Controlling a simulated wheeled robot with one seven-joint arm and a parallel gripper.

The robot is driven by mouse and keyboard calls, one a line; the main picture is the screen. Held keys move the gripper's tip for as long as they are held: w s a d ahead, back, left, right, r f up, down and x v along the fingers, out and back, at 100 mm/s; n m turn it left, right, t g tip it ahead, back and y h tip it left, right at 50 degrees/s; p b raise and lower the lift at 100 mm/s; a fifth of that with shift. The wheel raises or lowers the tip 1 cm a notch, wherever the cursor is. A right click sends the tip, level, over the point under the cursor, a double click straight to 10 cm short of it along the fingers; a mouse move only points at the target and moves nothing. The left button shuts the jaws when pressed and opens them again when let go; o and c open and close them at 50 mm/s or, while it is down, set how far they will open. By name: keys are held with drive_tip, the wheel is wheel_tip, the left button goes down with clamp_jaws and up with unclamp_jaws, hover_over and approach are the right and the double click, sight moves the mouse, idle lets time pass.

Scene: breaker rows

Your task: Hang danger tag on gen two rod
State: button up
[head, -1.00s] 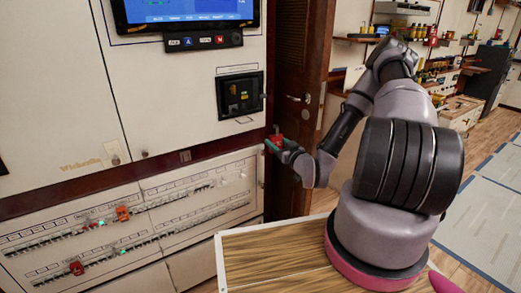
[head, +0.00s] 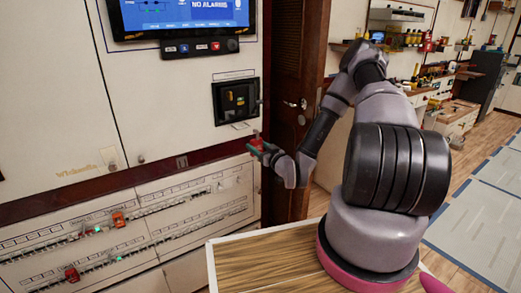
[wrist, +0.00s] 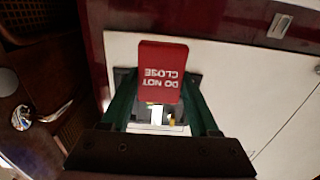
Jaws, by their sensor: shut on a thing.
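The red danger tag (wrist: 162,70) reads "DO NOT CLOSE" upside down in the wrist view. My gripper (wrist: 158,98) has its green fingers on either side of it and is shut on it. In the head view the tag (head: 257,139) is a small red patch at my gripper (head: 261,149), in front of the cabinet's right edge. This is below and a little right of a black breaker unit (head: 237,101). The gen two rod cannot be made out for certain. Behind the tag, the wrist view shows a dark unit with pale and yellow parts (wrist: 165,117), partly hidden.
A wooden door with a handle (head: 302,104) stands right of the cabinet. Lower panels carry breaker rows with red pieces (head: 118,219) (head: 72,274) clipped on. A screen (head: 180,15) is above. A wood-topped surface (head: 265,262) lies under my arm.

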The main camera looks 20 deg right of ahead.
drive_tip(key=shift+x, duration=4.9)
drive_tip(key=shift+f, duration=0.6)
drive_tip(key=o, duration=1.4)
drive_tip(key=shift+s, duration=0.1)
